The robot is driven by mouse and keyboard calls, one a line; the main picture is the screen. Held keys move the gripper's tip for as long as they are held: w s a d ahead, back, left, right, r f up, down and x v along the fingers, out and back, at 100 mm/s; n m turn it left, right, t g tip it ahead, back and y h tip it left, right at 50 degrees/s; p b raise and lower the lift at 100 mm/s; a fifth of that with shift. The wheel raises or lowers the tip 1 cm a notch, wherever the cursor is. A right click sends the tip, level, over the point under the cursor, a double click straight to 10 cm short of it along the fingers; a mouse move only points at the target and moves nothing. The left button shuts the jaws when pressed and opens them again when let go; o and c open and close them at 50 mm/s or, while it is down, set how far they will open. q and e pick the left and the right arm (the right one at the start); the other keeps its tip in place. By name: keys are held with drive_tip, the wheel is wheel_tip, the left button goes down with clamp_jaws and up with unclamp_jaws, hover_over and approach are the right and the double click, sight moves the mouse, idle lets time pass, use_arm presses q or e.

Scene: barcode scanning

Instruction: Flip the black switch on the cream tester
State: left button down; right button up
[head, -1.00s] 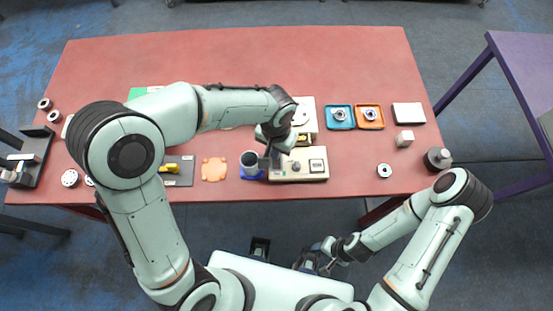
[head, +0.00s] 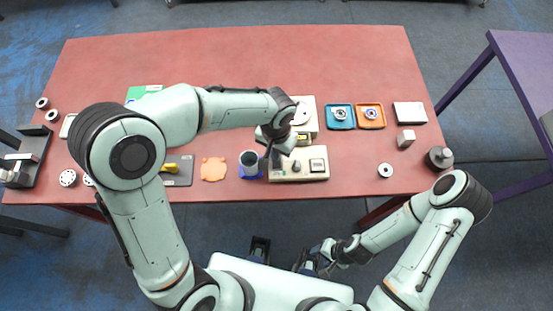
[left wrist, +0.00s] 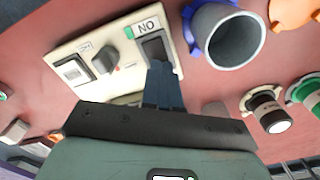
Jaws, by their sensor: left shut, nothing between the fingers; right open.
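The cream tester (head: 310,176) lies at the table's front edge in the head view. In the left wrist view the cream tester (left wrist: 130,53) shows a black rocker switch (left wrist: 154,46) beside an "ON" label, a dark knob (left wrist: 105,60) and a square white button (left wrist: 72,70). My left gripper (head: 273,160) is shut and empty above the tester's left end. In the left wrist view its fingertips (left wrist: 162,74) overlap the lower edge of the black switch; I cannot tell whether they touch it. My right gripper (head: 312,262) is open, off the table's front.
Blue (head: 334,125) and orange (head: 376,125) trays sit to the right.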

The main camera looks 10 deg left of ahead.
use_arm(q)
drive_tip(key=shift+f, duration=0.25)
use_arm(e)
drive_tip(key=shift+s+f, duration=0.1)
drive_tip(key=shift+f, duration=0.15)
drive_tip(key=shift+r, duration=0.1)
use_arm(q)
drive_tip(key=shift+r+p, duration=2)
drive_tip(key=shift+r, duration=1.55)
use_arm(e)
drive_tip(key=w+r, duration=0.1)
drive_tip(key=r, duration=0.2)
drive_tip(key=w+r, duration=0.1)
drive_tip(key=shift+w+r, duration=0.35)
drive_tip(key=shift+r, duration=0.05)
use_arm(q)
drive_tip(key=shift+f, duration=0.1)
use_arm(e)
drive_tip(key=shift+s, duration=0.1)
